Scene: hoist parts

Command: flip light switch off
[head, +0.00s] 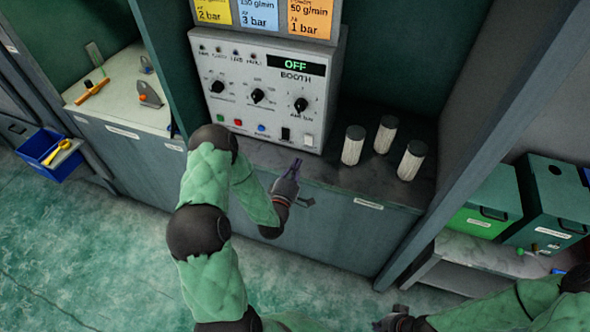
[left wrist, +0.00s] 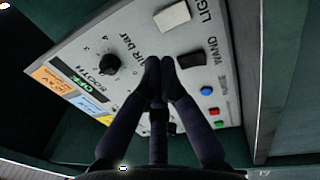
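The light switch is a white rocker (head: 308,141) at the lower right of the grey booth control panel (head: 222,84). In the left wrist view the white rocker (left wrist: 172,16) sits by lettering that starts "LIG". A black rocker (head: 285,134) is beside it, near the word "WAND" in the left wrist view (left wrist: 191,60). My left gripper (head: 296,164) is in front of and below the switches, its fingertips together (left wrist: 160,66) and empty. The tips overlap the panel near the black rocker; contact cannot be told. My right gripper (head: 378,325) is partly cut off at the bottom edge.
The panel also has knobs (head: 257,96), coloured buttons (head: 262,127) and a display reading "OFF" (head: 295,65). Several pale ribbed cylinders (head: 384,134) stand right of the panel on the dark counter. A blue bin (head: 40,148) is at the left.

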